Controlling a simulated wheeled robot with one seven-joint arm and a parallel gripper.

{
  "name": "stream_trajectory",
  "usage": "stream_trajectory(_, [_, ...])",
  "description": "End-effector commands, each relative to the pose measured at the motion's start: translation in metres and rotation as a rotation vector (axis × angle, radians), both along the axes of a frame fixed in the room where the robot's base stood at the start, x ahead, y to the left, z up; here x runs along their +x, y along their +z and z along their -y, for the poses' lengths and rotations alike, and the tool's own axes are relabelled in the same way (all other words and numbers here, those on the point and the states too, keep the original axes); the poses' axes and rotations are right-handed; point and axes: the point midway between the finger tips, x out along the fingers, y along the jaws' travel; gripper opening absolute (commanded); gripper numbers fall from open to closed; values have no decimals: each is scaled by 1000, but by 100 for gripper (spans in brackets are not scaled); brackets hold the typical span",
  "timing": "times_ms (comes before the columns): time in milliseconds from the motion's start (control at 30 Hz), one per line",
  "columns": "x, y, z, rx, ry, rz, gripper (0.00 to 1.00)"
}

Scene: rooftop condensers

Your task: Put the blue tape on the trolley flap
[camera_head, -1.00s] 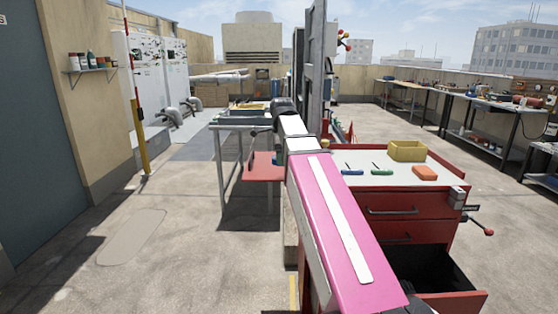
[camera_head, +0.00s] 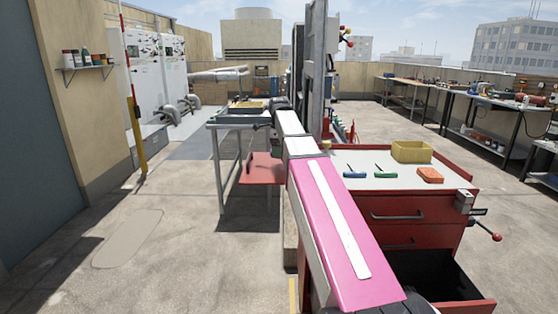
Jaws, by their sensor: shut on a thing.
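The trolley flap (camera_head: 263,168) is a red, flat, bare-looking shelf at the left side of the red trolley (camera_head: 411,207). My pink and white arm reaches forward across the view and hides part of the trolley's left side. My gripper (camera_head: 263,127) shows only as a small dark shape beyond the arm, above the flap in the picture. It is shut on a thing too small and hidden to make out. I cannot make out the blue tape anywhere in view.
On the trolley top lie a blue-handled tool (camera_head: 354,174), a green-handled tool (camera_head: 385,174), an orange block (camera_head: 430,175) and a yellow bin (camera_head: 412,152). A lower drawer stands open. A grey metal table (camera_head: 221,125) stands behind the flap. The floor at left is clear.

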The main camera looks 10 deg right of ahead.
Motion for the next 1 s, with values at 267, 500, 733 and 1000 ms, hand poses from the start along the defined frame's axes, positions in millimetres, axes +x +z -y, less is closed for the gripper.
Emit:
stream_trajectory(267, [5, -15, 1, 0, 1, 0, 47])
stream_trajectory(500, [5, -43, 1, 0, 1, 0, 47])
stream_trajectory(733, [6, -44, 1, 0, 1, 1, 47])
stream_trajectory(1000, [6, -46, 1, 0, 1, 0, 95])
